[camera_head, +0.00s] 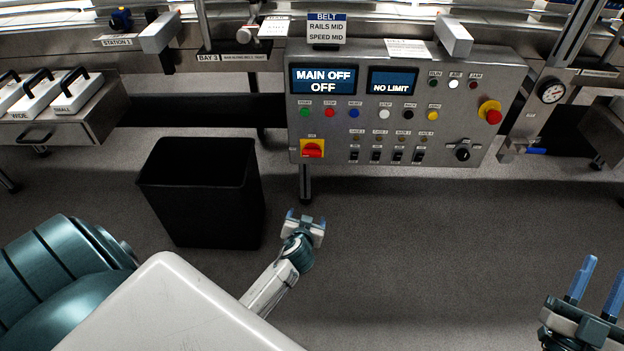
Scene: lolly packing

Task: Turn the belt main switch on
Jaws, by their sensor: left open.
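The belt control panel (340,130) is a grey metal box at the upper middle. Its left display (323,80) reads "MAIN OFF" and "OFF". The main switch (312,149) is a red rotary handle on a yellow plate at the panel's lower left; the handle looks about horizontal. My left gripper (304,217) is open and empty, below the main switch in the picture and apart from it. My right gripper (596,285) is at the lower right, its two blue fingers apart with nothing between them.
A black bin (205,190) stands on the floor left of my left gripper. A red emergency button (492,114) and a black knob (462,154) are on the panel's right. A drawer unit (60,120) is at the left. Floor between the grippers is clear.

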